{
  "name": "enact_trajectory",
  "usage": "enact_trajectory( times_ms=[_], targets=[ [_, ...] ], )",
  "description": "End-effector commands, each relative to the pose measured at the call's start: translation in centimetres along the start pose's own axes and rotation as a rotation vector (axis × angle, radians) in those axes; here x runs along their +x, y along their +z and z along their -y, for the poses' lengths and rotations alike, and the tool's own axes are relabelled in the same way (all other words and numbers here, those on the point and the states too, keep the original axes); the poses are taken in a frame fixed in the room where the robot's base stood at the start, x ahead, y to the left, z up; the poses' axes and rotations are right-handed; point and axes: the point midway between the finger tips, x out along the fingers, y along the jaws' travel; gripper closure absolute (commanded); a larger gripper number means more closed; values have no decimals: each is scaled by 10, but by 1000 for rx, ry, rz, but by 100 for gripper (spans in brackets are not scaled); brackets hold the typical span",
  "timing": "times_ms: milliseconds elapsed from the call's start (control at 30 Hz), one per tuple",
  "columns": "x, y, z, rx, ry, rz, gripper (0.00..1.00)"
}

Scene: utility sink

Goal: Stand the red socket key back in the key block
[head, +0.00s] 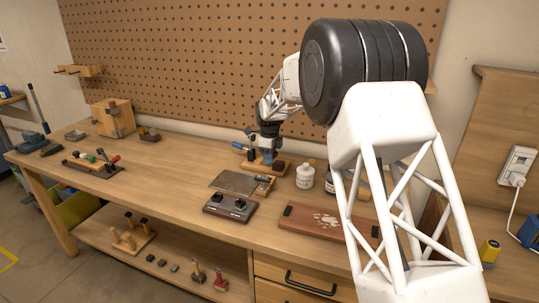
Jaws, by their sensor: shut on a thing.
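My gripper (267,153) is small and far off, at the back middle of the bench, pointing down. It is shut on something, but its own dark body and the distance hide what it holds. I cannot make out the red socket key for certain. A red-handled tool (113,160) lies on a dark rack (96,169) at the left of the bench.
A reddish board (318,222) lies at right. A pegboard (240,60) rises behind. Bare bench lies left of the plate.

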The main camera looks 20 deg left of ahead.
Motion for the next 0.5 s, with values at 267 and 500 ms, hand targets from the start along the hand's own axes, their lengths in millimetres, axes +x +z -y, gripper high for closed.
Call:
enact_trajectory(
  times_ms=[267, 500],
  targets=[
    [20, 0, 0, 0, 1, -1, 100],
    [35, 0, 0, 0, 1, -1, 100]
  ],
)
